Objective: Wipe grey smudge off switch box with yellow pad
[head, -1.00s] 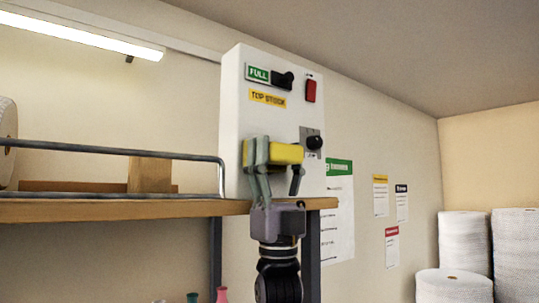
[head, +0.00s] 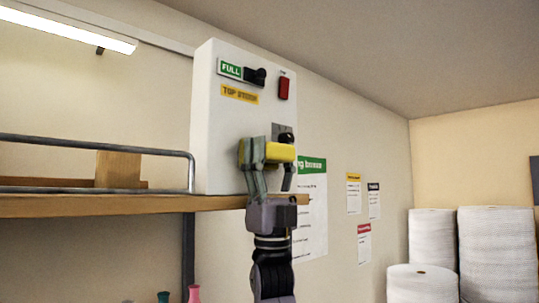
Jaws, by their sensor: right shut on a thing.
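The white switch box (head: 212,130) stands upright at the right end of the wooden shelf. Its front carries a green FULL label, a black switch (head: 255,76), a red switch (head: 284,88), a yellow TOP STOCK label (head: 240,94) and, lower down, a grey plate (head: 281,128) with a black knob, partly hidden. My right gripper (head: 267,160) comes up from below and is shut on the yellow pad (head: 280,152), in front of the box's lower front. I cannot tell whether the pad touches the box. No grey smudge can be made out; the gripper hides part of the front. My left gripper is out of view.
The wooden shelf (head: 90,205) with a metal rail (head: 90,144) and a wooden block (head: 118,169) lies to the left. Posters hang on the wall to the right. Large white rolls (head: 433,240) stand at the far right. Bottle tops show below the shelf.

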